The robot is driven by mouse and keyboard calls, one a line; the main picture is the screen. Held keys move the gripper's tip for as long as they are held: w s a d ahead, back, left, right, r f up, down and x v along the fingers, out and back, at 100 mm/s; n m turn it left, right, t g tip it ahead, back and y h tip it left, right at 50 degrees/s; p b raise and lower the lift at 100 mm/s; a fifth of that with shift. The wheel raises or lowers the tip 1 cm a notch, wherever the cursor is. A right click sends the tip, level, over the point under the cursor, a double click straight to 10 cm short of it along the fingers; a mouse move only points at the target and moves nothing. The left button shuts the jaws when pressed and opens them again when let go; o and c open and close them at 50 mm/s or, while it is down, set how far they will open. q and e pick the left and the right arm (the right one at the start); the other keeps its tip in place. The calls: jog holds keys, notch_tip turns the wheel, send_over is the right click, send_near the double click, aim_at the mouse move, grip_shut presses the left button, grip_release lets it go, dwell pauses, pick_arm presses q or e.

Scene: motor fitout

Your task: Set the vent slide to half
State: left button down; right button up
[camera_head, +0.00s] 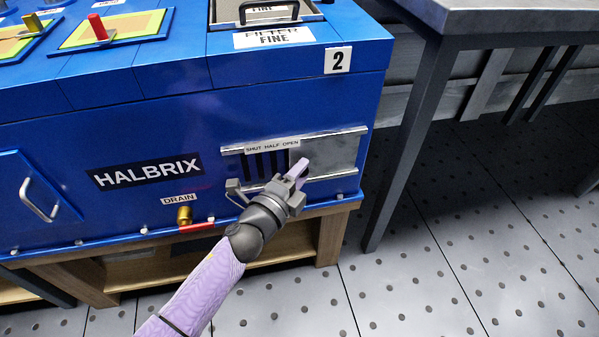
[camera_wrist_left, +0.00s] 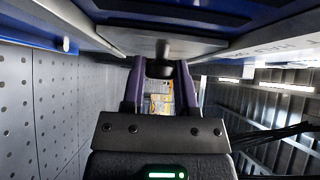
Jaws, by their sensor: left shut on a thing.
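The vent slide (camera_head: 335,155) is a bare metal plate between two rails on the blue machine's front. It sits to the right, with several dark vent slots (camera_head: 262,166) uncovered on its left. A label (camera_head: 272,146) above the slots reads SHUT HALF OPEN, and the plate's left edge is near the word OPEN. My left gripper (camera_head: 300,170) is at the plate's left part, shut on the slide's knob, which the fingers hide in the head view. In the left wrist view a dark knob (camera_wrist_left: 163,50) shows between the purple fingers (camera_wrist_left: 160,80). My right gripper is out of view.
A brass drain tap (camera_head: 184,214) with a red handle sticks out left of my arm. A door handle (camera_head: 38,200) is further left. A grey table (camera_head: 425,60) with legs stands right of the machine. The floor at front right is clear.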

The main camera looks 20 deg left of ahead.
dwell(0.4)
pick_arm(q)
jog(key=s+a, duration=0.1)
jog(key=a, duration=0.1)
jog(key=s+a, duration=0.2)
jog(key=shift+f+p, duration=0.1)
jog(key=shift+p, duration=0.3)
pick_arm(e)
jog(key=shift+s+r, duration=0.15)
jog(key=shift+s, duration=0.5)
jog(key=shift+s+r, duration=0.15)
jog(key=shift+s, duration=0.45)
pick_arm(q)
jog(key=shift+c, duration=2)
grip_release()
